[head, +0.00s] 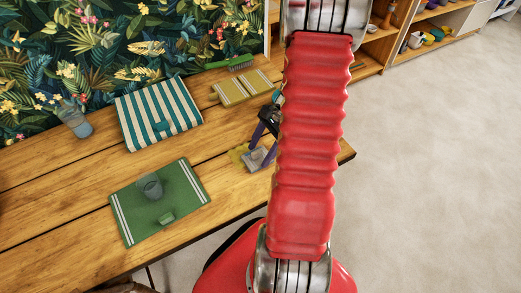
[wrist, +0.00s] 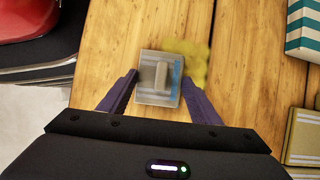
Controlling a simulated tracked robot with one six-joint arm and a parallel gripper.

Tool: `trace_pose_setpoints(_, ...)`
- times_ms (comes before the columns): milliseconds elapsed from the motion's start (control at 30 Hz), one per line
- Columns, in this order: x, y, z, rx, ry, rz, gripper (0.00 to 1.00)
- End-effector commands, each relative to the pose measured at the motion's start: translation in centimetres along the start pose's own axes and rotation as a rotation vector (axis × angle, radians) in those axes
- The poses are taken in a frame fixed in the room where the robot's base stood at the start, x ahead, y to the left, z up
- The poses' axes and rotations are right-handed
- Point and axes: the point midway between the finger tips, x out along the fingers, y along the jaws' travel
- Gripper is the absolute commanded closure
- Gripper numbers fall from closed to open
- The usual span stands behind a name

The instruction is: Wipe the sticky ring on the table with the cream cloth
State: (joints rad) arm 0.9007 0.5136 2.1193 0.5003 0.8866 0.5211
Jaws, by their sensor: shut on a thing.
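My gripper (head: 262,136), also in the wrist view (wrist: 160,84), is shut on a grey cloth-like pad (wrist: 149,92) with a pale raised grip and a blue strip. The pad also shows in the head view (head: 258,157), low at the table's right end. A yellow smear (wrist: 198,62) lies on the wood (wrist: 235,85) beside and partly under the pad. It also shows in the head view (head: 238,154); no clear ring shape shows. I cannot tell whether the pad touches the table. The held pad looks grey rather than cream.
A green mat (head: 133,222) bears a grey-green cup (head: 150,186) and a small green block (head: 167,218). A teal-striped folded cloth (head: 160,112), a yellow-olive striped piece (head: 241,88), a green brush (head: 230,63) and a plant pot (head: 75,122) stand farther back. The table edge is close.

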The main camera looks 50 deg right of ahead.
Motion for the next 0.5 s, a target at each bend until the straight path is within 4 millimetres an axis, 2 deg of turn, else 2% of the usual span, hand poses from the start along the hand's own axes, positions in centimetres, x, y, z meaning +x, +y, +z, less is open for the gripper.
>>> trace_pose_setpoints(500,-0.1,-2.6,-0.1,-0.001,0.001,0.0,0.69)
